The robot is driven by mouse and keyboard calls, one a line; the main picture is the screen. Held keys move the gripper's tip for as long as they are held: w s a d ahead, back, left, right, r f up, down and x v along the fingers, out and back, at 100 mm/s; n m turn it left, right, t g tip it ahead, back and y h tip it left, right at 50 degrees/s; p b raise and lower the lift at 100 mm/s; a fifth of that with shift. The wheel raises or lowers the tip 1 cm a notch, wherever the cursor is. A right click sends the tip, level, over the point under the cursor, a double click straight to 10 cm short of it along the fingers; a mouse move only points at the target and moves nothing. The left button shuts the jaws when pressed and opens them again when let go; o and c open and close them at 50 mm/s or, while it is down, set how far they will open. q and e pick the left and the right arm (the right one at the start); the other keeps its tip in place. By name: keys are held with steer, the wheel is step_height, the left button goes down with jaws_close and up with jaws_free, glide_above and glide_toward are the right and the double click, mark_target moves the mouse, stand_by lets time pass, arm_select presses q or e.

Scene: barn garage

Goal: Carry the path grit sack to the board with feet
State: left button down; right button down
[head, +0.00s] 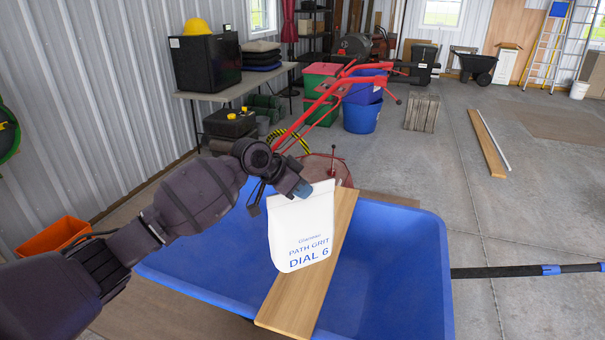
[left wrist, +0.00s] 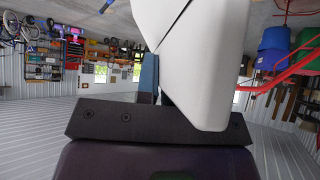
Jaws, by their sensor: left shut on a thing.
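The path grit sack (head: 302,232) is white with blue print reading "PATH GRIT DIAL 6". My left gripper (head: 299,189) is shut on its top edge, and the sack hangs slightly tilted. In the left wrist view the white sack (left wrist: 208,60) fills the upper middle, beside the blue-grey finger (left wrist: 148,74). A light wooden board (head: 290,305) lies across the blue tub; the sack covers part of it. I cannot tell whether the sack touches the board, and no feet show on it. My right gripper is out of view.
The blue tub (head: 390,265) is open around the board. A red-handled machine (head: 322,105) stands behind it. A black pole (head: 520,271) extends at right. An orange bin (head: 55,236) is at left.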

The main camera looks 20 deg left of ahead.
mark_target(302, 221)
arm_select(q)
step_height(302, 221, down, 5)
steer(key=shift+w+f, duration=0.1)
steer(key=shift+f, duration=0.1)
steer(key=shift+f+b, duration=0.4)
steer(key=shift+f, duration=1.9)
steer(key=c, duration=1.7)
jaws_free()
steer(key=shift+f, duration=0.2)
steer(key=o, duration=0.5)
steer(key=shift+c, duration=0.2)
